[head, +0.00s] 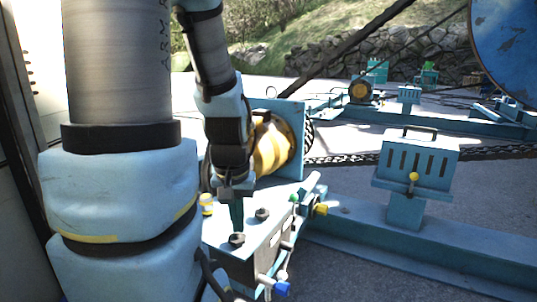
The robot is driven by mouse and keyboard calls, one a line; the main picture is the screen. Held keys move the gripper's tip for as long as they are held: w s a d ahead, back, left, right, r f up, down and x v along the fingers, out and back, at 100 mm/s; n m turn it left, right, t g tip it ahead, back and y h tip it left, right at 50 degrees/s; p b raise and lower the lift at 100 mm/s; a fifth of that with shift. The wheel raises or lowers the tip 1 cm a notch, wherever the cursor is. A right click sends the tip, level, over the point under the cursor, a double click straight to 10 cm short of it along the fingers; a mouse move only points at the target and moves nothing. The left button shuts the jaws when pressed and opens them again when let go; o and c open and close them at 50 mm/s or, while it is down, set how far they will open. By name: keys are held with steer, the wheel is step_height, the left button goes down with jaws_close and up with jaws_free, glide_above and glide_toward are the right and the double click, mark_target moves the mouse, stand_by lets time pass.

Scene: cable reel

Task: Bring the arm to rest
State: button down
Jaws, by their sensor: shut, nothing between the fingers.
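My gripper (236,216) hangs from the end of my arm, pointing down. It is just above the top of a light-blue control box (262,236), near a dark round knob (236,239). Its fingers are together, with nothing seen between them. I cannot tell whether the fingertips touch the knob. A second dark knob (262,214) stands on the box, to the right of the fingers. My arm links fill the left side of the view and hide part of the place behind.
The control box has coloured fittings: a blue knob (282,288) and a yellow one (321,209). Behind is a yellow motor (272,146) on a blue plate. A slotted blue box (416,164) stands right, on a long blue beam (440,245). A chain (375,159) crosses behind.

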step_height(320, 180, up, 23)
steer(key=p, duration=2.1)
steer(key=shift+r, duration=0.15)
